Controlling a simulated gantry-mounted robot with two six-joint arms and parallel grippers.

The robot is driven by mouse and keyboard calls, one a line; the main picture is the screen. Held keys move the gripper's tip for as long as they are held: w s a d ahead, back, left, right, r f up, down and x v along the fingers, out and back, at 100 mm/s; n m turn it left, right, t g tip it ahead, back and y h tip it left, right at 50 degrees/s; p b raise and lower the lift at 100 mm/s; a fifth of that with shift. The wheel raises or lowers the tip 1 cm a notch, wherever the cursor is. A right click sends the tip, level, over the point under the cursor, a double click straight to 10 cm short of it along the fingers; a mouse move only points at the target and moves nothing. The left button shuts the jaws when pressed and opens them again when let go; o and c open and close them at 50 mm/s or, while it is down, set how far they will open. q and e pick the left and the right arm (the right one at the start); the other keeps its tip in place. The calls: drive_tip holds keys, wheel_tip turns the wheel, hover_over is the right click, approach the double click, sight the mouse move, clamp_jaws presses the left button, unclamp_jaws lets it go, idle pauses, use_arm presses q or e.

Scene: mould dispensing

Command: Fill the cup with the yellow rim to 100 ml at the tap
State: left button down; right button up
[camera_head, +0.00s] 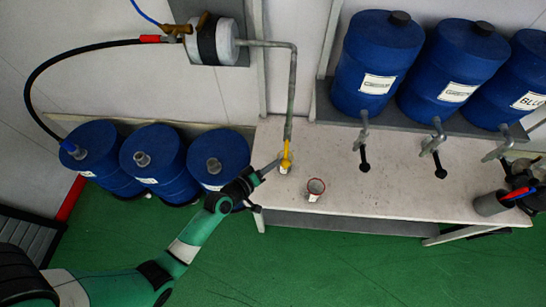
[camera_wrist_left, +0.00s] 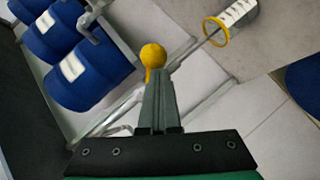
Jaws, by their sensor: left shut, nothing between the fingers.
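The cup with the yellow rim (camera_wrist_left: 242,13) shows at the top of the left wrist view, with dark marks on its pale side. In the head view a small pale cup (camera_head: 285,169) stands on the bench under the tap's outlet, partly hidden by the tap. The tap has a yellow handle (camera_head: 286,152), whose round knob shows in the left wrist view (camera_wrist_left: 152,56). My left gripper (camera_head: 275,164) is shut and empty, its tips close to the knob. I cannot tell whether they touch it. The water level is not visible. My right gripper is not in view.
Blue drums with taps (camera_head: 376,60) stand on a shelf behind. More blue drums (camera_head: 153,158) are on the left. A grey cylinder (camera_head: 491,204) stands at the bench's right end.

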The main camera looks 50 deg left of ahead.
use_arm(q)
drive_tip(key=shift+r, duration=0.1)
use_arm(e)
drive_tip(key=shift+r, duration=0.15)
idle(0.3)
use_arm(q)
drive_tip(key=shift+r+p, duration=0.7)
drive_tip(key=shift+p, duration=0.1)
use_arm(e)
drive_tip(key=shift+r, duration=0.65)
use_arm(q)
drive_tip(key=s+a+r, duration=0.1)
drive_tip(key=s+r, duration=0.2)
drive_tip(key=s, duration=0.2)
drive_tip(key=s+a+r+p, duration=0.1)
drive_tip(key=s+r, duration=0.2)
drive_tip(key=s, duration=0.3)
drive_tip(key=shift+r, duration=0.4)
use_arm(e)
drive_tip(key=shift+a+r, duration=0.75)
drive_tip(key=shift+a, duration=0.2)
use_arm(q)
drive_tip(key=shift+s, duration=0.1)
